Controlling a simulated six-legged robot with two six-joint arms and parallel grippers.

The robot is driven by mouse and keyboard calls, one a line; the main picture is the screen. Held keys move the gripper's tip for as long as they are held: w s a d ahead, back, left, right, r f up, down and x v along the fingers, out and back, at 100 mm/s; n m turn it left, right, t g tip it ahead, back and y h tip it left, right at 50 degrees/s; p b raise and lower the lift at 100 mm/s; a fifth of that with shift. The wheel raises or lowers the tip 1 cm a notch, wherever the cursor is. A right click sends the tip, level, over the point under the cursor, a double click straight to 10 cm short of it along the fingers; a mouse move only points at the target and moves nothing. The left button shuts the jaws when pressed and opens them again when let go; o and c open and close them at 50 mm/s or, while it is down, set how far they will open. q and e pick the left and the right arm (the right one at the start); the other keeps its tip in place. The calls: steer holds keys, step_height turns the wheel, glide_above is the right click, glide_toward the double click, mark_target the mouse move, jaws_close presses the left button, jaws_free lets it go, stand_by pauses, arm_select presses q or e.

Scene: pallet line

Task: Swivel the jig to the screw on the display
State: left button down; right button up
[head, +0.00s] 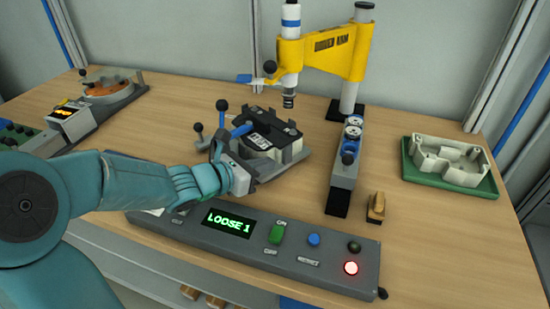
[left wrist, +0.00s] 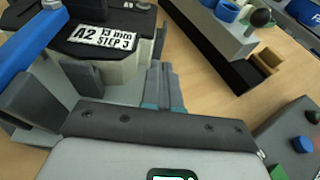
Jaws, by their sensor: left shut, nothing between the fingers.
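The jig (head: 265,140) is a grey fixture with a black-topped pale part, a blue lever and black knobs, in the middle of the table. In the left wrist view the jig (left wrist: 95,60) carries a label reading "A2 13 mm STEP 3". The display (head: 228,222) on the front console reads "LOOSE 1" in green. My left gripper (head: 222,155) is shut and empty, at the jig's near left side. Its fingers (left wrist: 165,90) show beside the jig in the left wrist view; I cannot tell whether they touch it. My right gripper is not in view.
A yellow arm (head: 325,50) with a vertical tool stands behind the jig. The console has a green switch (head: 276,235), a blue button and a lit red light.

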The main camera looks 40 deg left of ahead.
mark_target(287, 149)
arm_select(q)
steer(key=shift+w+d+r, duration=0.1)
steer(key=shift+w+d, duration=0.1)
steer(key=shift+w, duration=0.65)
steer(key=shift+w+d, duration=0.2)
steer(key=shift+w, duration=0.6)
steer(key=shift+w+d+f+b, duration=0.2)
steer(key=shift+w+b, duration=0.2)
steer(key=shift+b, duration=0.4)
steer(key=w+n+y+b, duration=0.1)
steer(key=w+y+b, duration=0.1)
steer(key=b, duration=0.7)
steer(key=w+n+y+b, duration=0.2)
steer(key=b, duration=0.6)
steer(key=shift+w+d+f+n+y+b, duration=0.2)
steer(key=shift+w+n+y+b, duration=0.1)
steer(key=shift+b, duration=0.1)
steer(key=shift+w+a+r+n+y+b, duration=0.1)
steer(key=shift+w+r+n+y+b, duration=0.3)
steer(key=shift+b, duration=0.5)
steer(key=shift+s+r+b, duration=0.1)
steer(key=shift+b, duration=0.25)
steer(key=shift+a+r, duration=0.1)
steer(key=shift+r, duration=0.1)
steer(key=shift+f, duration=0.1)
